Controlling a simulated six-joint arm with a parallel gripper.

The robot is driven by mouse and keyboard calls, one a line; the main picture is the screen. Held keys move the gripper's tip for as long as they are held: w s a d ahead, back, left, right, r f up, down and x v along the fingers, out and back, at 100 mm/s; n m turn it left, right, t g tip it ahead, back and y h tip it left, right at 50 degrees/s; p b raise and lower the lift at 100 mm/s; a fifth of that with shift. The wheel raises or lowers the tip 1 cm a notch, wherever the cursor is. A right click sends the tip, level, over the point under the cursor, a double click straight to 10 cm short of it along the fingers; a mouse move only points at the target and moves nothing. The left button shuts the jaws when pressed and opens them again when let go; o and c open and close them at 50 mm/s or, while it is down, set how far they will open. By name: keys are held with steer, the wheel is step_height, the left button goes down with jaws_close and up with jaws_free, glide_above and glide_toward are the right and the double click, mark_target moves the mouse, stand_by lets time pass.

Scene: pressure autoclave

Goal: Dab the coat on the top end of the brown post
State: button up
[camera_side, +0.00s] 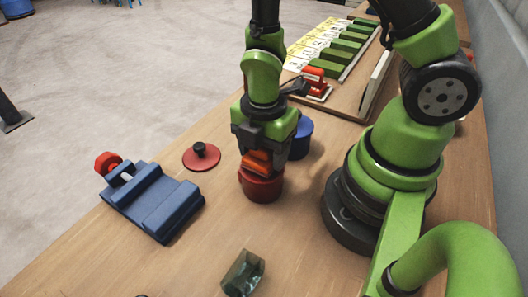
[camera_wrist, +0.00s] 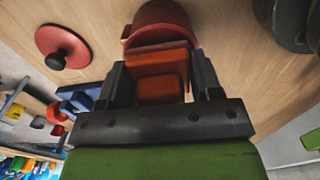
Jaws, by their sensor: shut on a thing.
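My gripper (camera_side: 262,146) points down, shut on an orange block-shaped tool (camera_side: 257,163). In the wrist view the orange tool (camera_wrist: 157,88) sits between the two dark fingers of my gripper (camera_wrist: 157,68). The tool's lower end is at the mouth of a round red pot (camera_side: 262,190), which also shows in the wrist view (camera_wrist: 150,15). Whether the tool touches the inside of the pot is hidden. I cannot make out a brown post in either view. I see no coat on the tool.
A red lid with a black knob (camera_side: 201,158) lies left of the pot. A blue vise (camera_side: 155,205) with a red knob stands farther left. A blue pot (camera_side: 301,138) is close behind my gripper. A dark glassy block (camera_side: 243,272) lies in front. A board with green bars (camera_side: 340,55) is behind.

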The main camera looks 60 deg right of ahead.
steer(key=shift+r, duration=3.05)
